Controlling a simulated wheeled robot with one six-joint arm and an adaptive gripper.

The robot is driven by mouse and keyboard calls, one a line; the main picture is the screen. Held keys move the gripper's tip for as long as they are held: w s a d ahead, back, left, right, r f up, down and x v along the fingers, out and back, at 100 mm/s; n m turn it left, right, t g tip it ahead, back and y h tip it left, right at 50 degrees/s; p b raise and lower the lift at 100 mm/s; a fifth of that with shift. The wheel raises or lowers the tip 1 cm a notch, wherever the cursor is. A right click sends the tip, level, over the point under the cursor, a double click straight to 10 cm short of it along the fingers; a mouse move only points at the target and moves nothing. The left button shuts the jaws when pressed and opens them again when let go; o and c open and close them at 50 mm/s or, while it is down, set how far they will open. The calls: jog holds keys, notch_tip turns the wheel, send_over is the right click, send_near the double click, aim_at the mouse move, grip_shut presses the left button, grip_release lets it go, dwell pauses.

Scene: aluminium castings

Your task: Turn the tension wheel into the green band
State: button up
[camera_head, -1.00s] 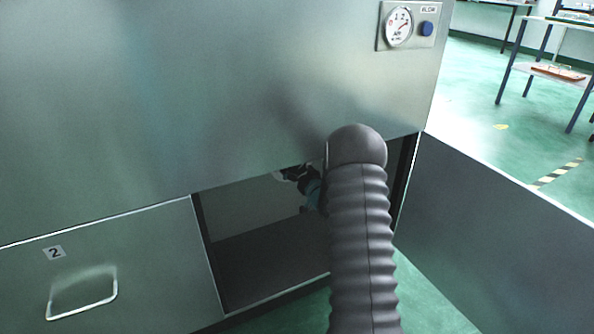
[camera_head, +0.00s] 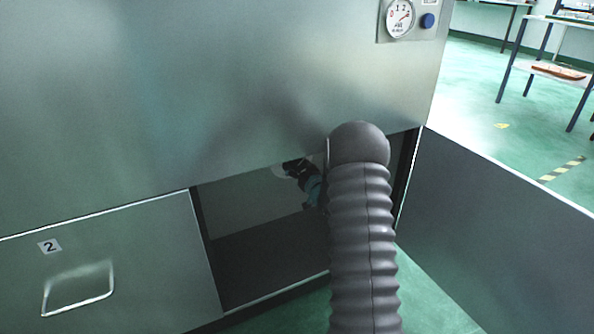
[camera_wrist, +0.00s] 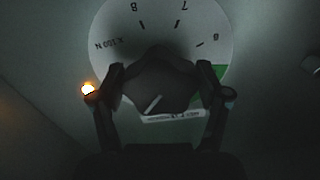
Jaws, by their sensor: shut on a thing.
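The tension wheel (camera_wrist: 160,82) is a dark, lobed knob in the middle of the wrist view, with a white line on its face. It sits in front of a pale round dial (camera_wrist: 120,25) with numbers and "X 100 N", seen upside down. Part of the green band (camera_wrist: 221,72) shows at the dial's right edge. My gripper (camera_wrist: 159,78) is shut on the wheel, one finger on each side.
The cabinet (camera_head: 200,90) front hangs above the opening. A panel numbered 2 with a handle (camera_head: 78,290) is at left, and an open grey panel (camera_head: 490,220) at right. A gauge (camera_head: 399,18) and blue button (camera_head: 428,21) are at upper right.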

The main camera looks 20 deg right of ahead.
jog(key=n+b, duration=0.3)
jog(key=shift+d+f, duration=0.15)
jog(key=n, duration=0.5)
jog(key=shift+d+r+n+b, duration=0.2)
jog(key=shift+n+b, duration=0.1)
jog(key=shift+n, duration=0.1)
jog(key=n, duration=0.5)
jog(key=shift+r, duration=0.15)
jog(key=n, duration=0.4)
jog(key=shift+r+n, duration=0.15)
jog(key=shift+n, duration=0.45)
jog(key=o, duration=1.2)
jog(key=shift+c, duration=0.2)
